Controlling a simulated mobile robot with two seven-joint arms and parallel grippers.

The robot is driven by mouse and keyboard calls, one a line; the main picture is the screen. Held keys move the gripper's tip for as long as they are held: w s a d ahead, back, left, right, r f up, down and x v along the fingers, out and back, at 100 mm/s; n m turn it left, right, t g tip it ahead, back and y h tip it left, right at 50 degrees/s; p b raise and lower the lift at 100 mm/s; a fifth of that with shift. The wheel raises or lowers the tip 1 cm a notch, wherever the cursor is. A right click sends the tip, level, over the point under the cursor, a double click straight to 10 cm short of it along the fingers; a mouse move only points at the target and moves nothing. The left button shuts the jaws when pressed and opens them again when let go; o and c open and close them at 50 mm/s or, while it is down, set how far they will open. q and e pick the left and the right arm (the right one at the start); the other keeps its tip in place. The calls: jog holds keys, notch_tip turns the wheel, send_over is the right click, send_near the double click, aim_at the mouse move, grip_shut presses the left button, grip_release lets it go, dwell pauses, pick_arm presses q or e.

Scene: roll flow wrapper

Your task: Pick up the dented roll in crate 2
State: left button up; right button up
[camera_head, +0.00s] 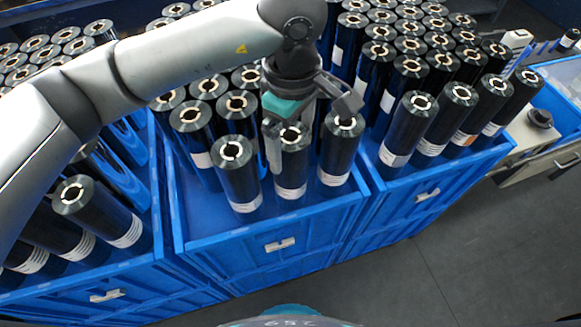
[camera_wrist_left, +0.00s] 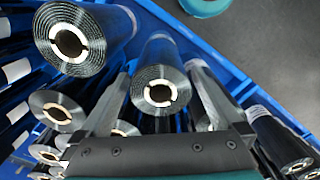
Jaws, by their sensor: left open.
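Dark film rolls with pale ring cores stand upright in the blue middle crate (camera_head: 262,245); I cannot tell its number. My left gripper (camera_head: 291,142) is open, pointing down over the front row, its fingers on either side of the middle front roll (camera_head: 291,172). In the left wrist view that roll (camera_wrist_left: 160,88) shows between the two spread fingers (camera_wrist_left: 161,78). Touch is not clear. No dent is plain on any roll; the gripper hides part of this one. My right gripper is in neither view.
Neighbouring front rolls stand close at left (camera_head: 236,172) and right (camera_head: 338,150). Further blue crates full of rolls stand at the left (camera_head: 105,275) and right (camera_head: 425,195). Open grey floor (camera_head: 440,270) lies in front. A bench (camera_head: 540,140) with small devices is at the far right.

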aim_at(291, 172)
pick_arm(q)
notch_tip(291, 172, down, 5)
jog(key=shift+f+p, duration=0.1)
jog(key=shift+p, duration=0.35)
grip_shut()
dwell(0.6)
